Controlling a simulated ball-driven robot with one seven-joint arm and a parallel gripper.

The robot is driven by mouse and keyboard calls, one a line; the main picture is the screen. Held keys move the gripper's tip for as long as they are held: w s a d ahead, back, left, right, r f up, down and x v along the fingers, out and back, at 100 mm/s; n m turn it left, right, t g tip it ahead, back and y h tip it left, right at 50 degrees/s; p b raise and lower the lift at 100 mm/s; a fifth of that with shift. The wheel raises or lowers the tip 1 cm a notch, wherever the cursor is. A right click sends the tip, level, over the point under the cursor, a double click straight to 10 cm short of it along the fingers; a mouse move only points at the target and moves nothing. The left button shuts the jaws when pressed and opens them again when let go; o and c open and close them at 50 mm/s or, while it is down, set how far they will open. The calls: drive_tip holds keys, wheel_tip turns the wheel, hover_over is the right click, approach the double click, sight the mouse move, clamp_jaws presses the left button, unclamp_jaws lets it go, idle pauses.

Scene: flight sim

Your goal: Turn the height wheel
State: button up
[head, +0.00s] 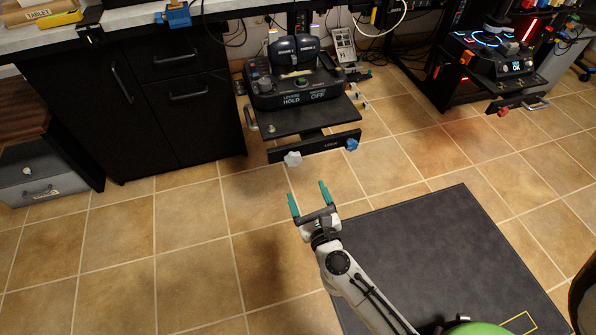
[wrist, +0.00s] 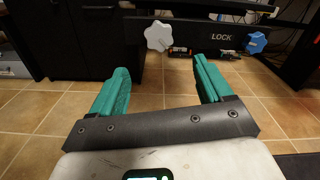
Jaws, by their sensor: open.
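A white lobed hand wheel (head: 292,159) sits on the front of the black bar under the flight-control shelf. It also shows in the wrist view (wrist: 158,36), just beyond and between my fingertips. A blue lobed hand wheel (head: 351,145) sits at the right end of the same bar, and in the wrist view (wrist: 256,43) it is beside the word LOCK. I cannot read which wheel is marked for height. My gripper (head: 309,191) has teal fingers, is open and empty, and is apart from both wheels, in front of the white one. In the wrist view both fingers (wrist: 160,68) show.
The shelf (head: 300,122) carries a black throttle unit (head: 290,92) and juts out over the tiled floor. A black cabinet (head: 150,130) stands to its left. A second control rig (head: 490,60) is at the right. The floor between my gripper and the bar is clear.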

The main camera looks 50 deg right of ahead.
sight(294, 161)
drive_tip(key=w+d+m, duration=0.1)
drive_tip(key=w+d, duration=0.1)
drive_tip(key=w, duration=0.1)
drive_tip(key=w+d+m, duration=0.1)
drive_tip(key=w+d, duration=0.1)
drive_tip(key=w, duration=0.1)
drive_tip(key=w+d+p, duration=0.1)
drive_tip(key=w+d, duration=0.1)
drive_tip(key=w, duration=0.1)
drive_tip(key=shift+r+m, duration=0.4)
drive_tip(key=shift+c, duration=0.2)
drive_tip(key=c, duration=1)
drive_tip(key=shift+a+r+n+p, duration=0.1)
drive_tip(key=shift+n+p, duration=0.4)
drive_tip(key=shift+n, duration=1.2)
